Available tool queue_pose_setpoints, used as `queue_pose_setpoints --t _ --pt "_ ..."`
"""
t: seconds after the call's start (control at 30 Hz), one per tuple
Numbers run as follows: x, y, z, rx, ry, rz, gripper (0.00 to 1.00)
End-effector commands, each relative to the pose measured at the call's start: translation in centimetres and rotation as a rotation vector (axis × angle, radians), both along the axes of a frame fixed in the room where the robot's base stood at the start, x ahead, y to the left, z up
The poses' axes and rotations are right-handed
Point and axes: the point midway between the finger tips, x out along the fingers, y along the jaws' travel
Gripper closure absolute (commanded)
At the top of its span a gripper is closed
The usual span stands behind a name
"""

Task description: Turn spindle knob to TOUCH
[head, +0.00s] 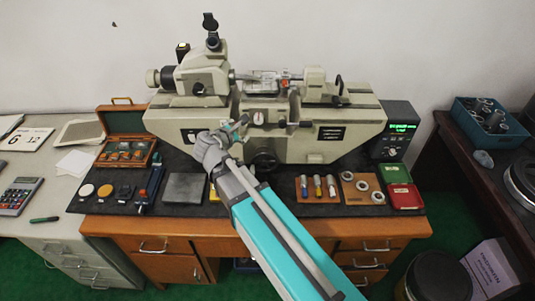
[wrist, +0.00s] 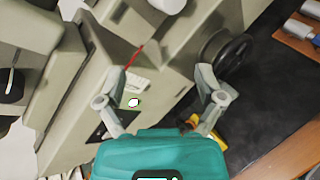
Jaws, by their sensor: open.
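The cream measuring machine (head: 310,140) stands on the desk, with a knob with a black collar (head: 167,77) at its upper left end. I cannot tell for certain which knob is the spindle knob, and no TOUCH mark is readable. My gripper (head: 238,124) is in front of the machine's middle, left of a small white dial (head: 260,116). In the wrist view my gripper (wrist: 166,78) is open, with nothing between the fingers. A black handwheel (wrist: 232,52) is beyond the right finger, apart from it; it also shows in the head view (head: 264,161).
A green-lit readout box (head: 399,130) stands right of the machine. A wooden case (head: 127,136), a grey plate (head: 184,188), a board with small cylinders (head: 318,187) and a board with rings (head: 362,187) lie on the dark mat. Wall space above the machine is free.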

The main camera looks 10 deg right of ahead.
Motion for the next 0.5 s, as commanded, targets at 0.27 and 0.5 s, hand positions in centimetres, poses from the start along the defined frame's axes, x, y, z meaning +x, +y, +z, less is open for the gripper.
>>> queue_pose_setpoints --t 0.27,0.5 --pt "-1.5 -3.2 -2.0 0.21 0.0 -0.166 0.13" --pt "-3.0 -5.6 -3.8 0.394 -0.002 -0.328 0.13"
